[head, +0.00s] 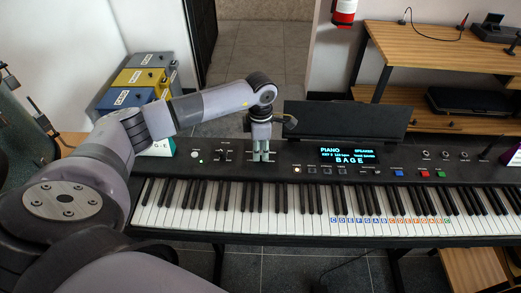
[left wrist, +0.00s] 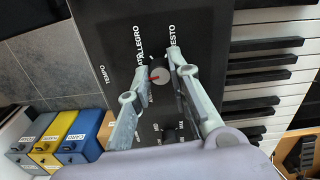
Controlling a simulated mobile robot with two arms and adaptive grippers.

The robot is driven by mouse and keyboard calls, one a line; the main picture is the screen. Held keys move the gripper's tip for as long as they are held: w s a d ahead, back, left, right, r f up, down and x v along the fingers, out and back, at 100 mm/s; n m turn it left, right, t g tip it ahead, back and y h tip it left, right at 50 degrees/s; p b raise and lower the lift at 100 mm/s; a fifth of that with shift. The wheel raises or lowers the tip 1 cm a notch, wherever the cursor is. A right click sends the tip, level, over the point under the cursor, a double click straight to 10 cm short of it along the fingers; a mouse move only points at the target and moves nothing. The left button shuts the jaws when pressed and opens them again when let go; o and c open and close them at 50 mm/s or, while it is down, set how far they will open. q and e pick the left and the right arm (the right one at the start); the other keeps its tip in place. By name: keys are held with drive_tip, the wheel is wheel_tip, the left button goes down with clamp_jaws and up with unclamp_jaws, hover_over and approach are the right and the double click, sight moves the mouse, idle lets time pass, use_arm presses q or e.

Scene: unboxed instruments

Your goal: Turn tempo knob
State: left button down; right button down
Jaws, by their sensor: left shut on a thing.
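The tempo knob (left wrist: 162,75) shows in the left wrist view as a round grey cap with a red mark on its left side. It sits on the black keyboard panel, near the printed words TEMPO, ALLEGRO and a partly covered ESTO. My left gripper (left wrist: 162,68) has one finger on each side of the knob and is shut on it. In the head view my left gripper (head: 262,155) points down at the panel of the piano keyboard (head: 238,167), left of the lit display. There the fingers hide the knob. My right gripper is not in view.
The lit display (head: 348,156) and a black music stand (head: 345,120) are to the right. Grey, yellow and blue boxes (head: 128,80) stand at the left.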

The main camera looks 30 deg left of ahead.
sight(261, 153)
use_arm(q)
drive_tip(key=n+b, duration=0.1)
drive_tip(key=n, duration=0.5)
drive_tip(key=shift+b, duration=0.35)
drive_tip(key=n+b, duration=0.1)
drive_tip(key=n, duration=1)
drive_tip(key=shift+n, duration=3)
drive_tip(key=c, duration=1.5)
unclamp_jaws()
drive_tip(key=shift+o, duration=0.2)
wheel_tip(261, 153, up, 12)
